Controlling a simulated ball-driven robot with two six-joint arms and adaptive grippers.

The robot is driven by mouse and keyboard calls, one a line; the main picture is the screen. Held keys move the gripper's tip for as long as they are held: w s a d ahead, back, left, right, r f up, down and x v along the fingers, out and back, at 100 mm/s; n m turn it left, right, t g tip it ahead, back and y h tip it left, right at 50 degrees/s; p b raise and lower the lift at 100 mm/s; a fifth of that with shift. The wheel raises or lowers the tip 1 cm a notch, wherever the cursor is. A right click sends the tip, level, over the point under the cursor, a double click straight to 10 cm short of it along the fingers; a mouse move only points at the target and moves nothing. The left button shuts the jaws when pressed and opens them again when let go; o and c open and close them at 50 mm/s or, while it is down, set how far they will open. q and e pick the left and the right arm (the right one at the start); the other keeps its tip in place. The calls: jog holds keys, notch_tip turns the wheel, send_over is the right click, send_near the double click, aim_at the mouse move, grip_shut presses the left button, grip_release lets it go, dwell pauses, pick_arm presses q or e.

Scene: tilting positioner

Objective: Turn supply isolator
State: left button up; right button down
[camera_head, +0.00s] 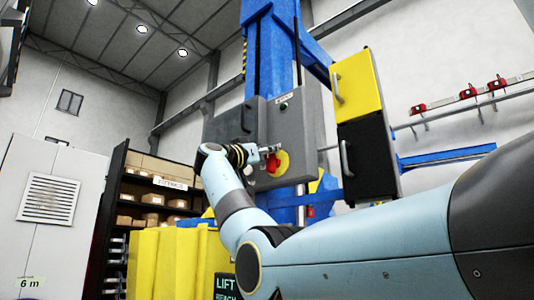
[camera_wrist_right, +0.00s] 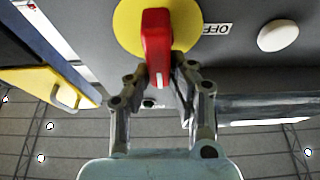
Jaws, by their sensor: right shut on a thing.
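The supply isolator is a red handle (camera_wrist_right: 157,42) on a round yellow plate (camera_wrist_right: 126,25), set on a grey control box (camera_head: 309,125). In the head view its red and yellow parts (camera_head: 281,163) show just right of my right gripper (camera_head: 268,151). In the right wrist view my right gripper (camera_wrist_right: 160,76) has its two fingers around the near end of the red handle, shut on it. The handle lies lengthwise toward the gripper. An OFF label (camera_wrist_right: 217,29) sits beside the yellow plate, upside down in this view. My left gripper is not in view.
A white round button (camera_wrist_right: 278,36) is on the box face beside the isolator. A blue column (camera_head: 272,60) stands behind the box. A yellow and black cabinet (camera_head: 358,85) is to its right. Shelves with cartons (camera_head: 150,165) and a yellow barrier (camera_head: 165,262) are at left.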

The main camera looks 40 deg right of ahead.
jog(key=shift+f, duration=0.15)
jog(key=c, duration=1.2)
grip_release()
jog(key=w+v, duration=0.1)
jog(key=v, duration=1.1)
jog(key=shift+s, duration=0.4)
jog(key=shift+a, duration=0.1)
